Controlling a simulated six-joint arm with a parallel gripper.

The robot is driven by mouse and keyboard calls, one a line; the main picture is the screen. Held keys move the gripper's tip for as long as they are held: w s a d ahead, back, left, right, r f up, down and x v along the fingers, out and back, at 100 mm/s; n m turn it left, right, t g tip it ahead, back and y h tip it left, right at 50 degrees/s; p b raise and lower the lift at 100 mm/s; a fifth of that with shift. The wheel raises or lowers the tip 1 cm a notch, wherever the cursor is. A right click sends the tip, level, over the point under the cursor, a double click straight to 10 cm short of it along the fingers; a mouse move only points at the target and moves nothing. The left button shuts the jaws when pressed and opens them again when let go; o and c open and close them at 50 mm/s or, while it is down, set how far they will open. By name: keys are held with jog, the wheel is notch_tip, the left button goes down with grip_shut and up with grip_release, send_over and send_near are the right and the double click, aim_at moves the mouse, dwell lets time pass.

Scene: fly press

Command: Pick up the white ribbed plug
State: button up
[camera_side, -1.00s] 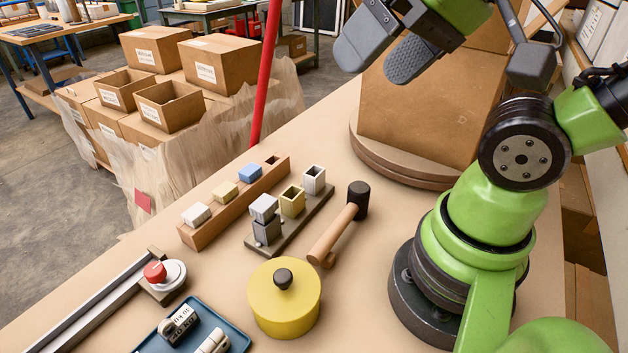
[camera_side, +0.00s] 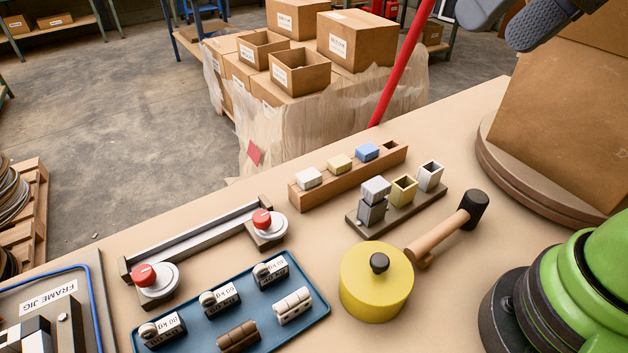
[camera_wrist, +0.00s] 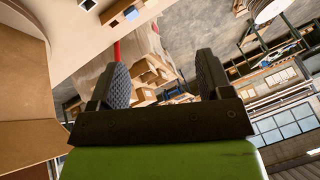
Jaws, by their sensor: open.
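A white ribbed plug (camera_side: 292,306) lies at the right end of the blue tray (camera_side: 322,313) in the side view. A brown ribbed plug (camera_side: 238,337) lies to its left on the same tray. My gripper (camera_side: 506,24) is partly in view at the top right of the side view, high above the bench and far from the tray. Its two grey padded fingers are apart with nothing between them. In the wrist view my gripper (camera_wrist: 164,76) is also open and empty. The wrist view does not show the white ribbed plug.
Several labelled kg weights (camera_side: 220,299) stand on the tray. Behind are a wooden block rack (camera_side: 345,177), a socket strip (camera_side: 398,212) and a rail with red knobs (camera_side: 197,241).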

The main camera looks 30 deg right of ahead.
jog(key=w+a+f+n+g, duration=0.1)
jog(key=w+a+f+g, duration=0.1)
jog(key=w, duration=0.8)
jog(key=n+g+h, duration=0.1)
jog(key=n+g, duration=0.1)
jog(key=g, duration=0.1)
send_near(309, 174)
jog(key=f, duration=0.1)
jog(key=a+f, duration=0.1)
jog(key=w+f+h, duration=0.1)
jog(key=shift+w+a+f+g, duration=0.1)
jog(key=shift+a+f+g, duration=0.1)
jog(key=shift+g, duration=0.1)
jog(key=f, duration=0.5)
jog(key=shift+s+d+f, duration=0.2)
jog(key=shift+s+f, duration=0.2)
jog(key=c, duration=1)
